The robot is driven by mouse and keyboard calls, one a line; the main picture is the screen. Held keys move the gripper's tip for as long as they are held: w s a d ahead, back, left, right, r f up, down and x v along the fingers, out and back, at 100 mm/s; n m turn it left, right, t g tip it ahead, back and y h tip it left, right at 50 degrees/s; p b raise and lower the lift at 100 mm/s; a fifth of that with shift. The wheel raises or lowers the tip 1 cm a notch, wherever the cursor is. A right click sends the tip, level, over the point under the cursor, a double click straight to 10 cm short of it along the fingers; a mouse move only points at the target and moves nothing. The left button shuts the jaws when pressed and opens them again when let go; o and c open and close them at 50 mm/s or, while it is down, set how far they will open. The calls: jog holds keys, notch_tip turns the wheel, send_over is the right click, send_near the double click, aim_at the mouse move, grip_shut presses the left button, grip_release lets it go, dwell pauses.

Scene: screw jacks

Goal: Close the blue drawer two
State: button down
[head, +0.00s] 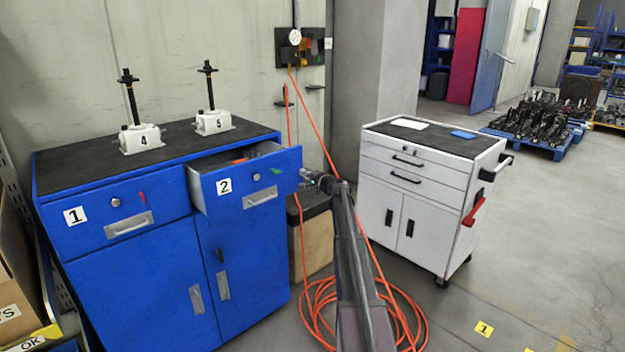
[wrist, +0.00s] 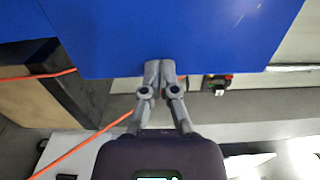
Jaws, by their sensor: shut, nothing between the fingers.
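Blue drawer two (head: 240,182) is at the top right of the blue cabinet (head: 140,285) in the head view. It is pulled partly out, and its open top shows a few small items inside. Its front has a "2" label, a lock and a grey handle (head: 260,196). My gripper (head: 306,176) is at the right end of the drawer front, with its fingers together and empty. In the wrist view the closed fingertips (wrist: 166,68) overlap the edge of a blue panel (wrist: 170,35). I cannot tell whether they touch it.
Drawer one (head: 90,217) is shut. Two screw jacks, labelled 4 (head: 140,138) and 5 (head: 212,121), stand on the cabinet top. An orange cable (head: 318,300) hangs and coils on the floor beside a wooden box (head: 313,240). A white tool cart (head: 425,195) stands to the right.

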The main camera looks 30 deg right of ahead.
jog(key=w+a, duration=0.2)
jog(key=w, duration=1.1)
jog(key=shift+w+a, duration=0.2)
jog(key=shift+w, duration=0.15)
jog(key=shift+w+r, duration=0.1)
jog(key=s+d, duration=0.3)
jog(key=s, duration=1.1)
jog(key=shift+s, duration=0.25)
